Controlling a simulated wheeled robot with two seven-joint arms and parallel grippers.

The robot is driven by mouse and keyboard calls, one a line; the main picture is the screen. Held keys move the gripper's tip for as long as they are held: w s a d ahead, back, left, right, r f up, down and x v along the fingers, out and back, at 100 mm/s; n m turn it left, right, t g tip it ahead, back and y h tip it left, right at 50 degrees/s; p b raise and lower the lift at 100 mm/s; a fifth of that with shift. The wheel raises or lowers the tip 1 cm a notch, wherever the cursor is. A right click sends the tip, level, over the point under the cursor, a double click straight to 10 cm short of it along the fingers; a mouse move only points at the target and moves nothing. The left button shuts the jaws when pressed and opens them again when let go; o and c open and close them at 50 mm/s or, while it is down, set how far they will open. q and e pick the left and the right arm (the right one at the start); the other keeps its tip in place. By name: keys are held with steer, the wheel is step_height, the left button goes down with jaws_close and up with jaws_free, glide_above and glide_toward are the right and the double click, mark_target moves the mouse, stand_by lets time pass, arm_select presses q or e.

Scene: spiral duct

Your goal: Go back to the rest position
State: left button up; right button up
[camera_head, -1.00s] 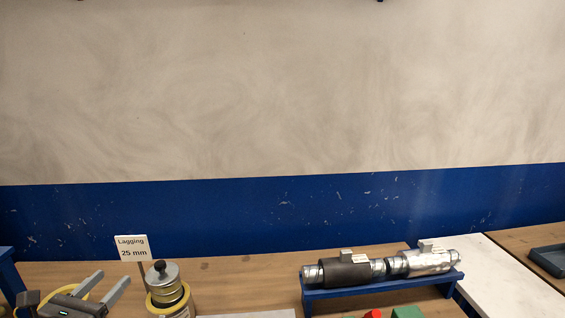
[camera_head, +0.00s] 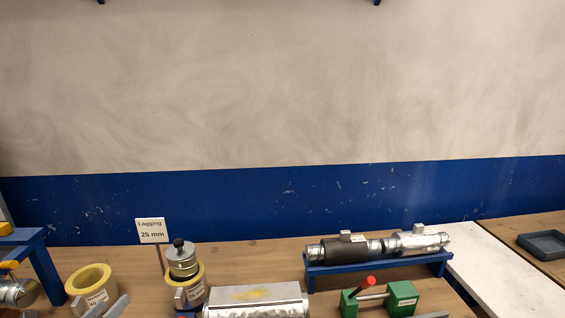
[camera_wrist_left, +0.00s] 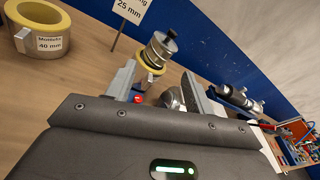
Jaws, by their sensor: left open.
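My left gripper (camera_head: 102,308) shows only by its grey fingertips at the bottom left of the head view, in front of a yellow-edged ring (camera_head: 92,280). In the left wrist view its two fingers (camera_wrist_left: 160,76) stand apart, with no object gripped between them. My right gripper is not seen.
A blue stand (camera_head: 380,268) holds a dark-wrapped and a foil-wrapped duct piece. A silver block (camera_head: 256,300) and a green fixture with a red handle (camera_head: 402,296) sit in front. A blue frame (camera_head: 40,262) stands at left.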

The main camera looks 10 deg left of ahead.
arm_select(q)
steer(key=s+d+f+n+g, duration=0.3)
steer(key=s+f+n+g, duration=0.1)
steer(key=f+n, duration=0.4)
steer(key=s+d+f+n+g, duration=0.3)
steer(key=s+d+f+n, duration=0.15)
steer(key=f+n, duration=0.4)
steer(key=s+d+f+n+g+h, duration=0.1)
steer(key=s+d+f+n+g, duration=0.25)
steer(key=d+n, duration=0.3)
steer(key=s+d+f+n+g+h, duration=0.1)
steer(key=s+d+f+n+g, duration=0.1)
steer(key=s+d+f+n, duration=0.4)
step_height(320, 180, down, 31)
steer(key=m+g+b, duration=0.1)
steer(key=b, duration=0.6)
steer(key=s+a+f+g+b, duration=0.1)
steer(key=s+f+b, duration=0.3)
steer(key=s+f, duration=1.1)
step_height(320, 180, down, 4)
steer(key=shift+s+a+f, duration=0.2)
steer(key=shift+s+a, duration=0.2)
steer(key=shift+a, duration=0.3)
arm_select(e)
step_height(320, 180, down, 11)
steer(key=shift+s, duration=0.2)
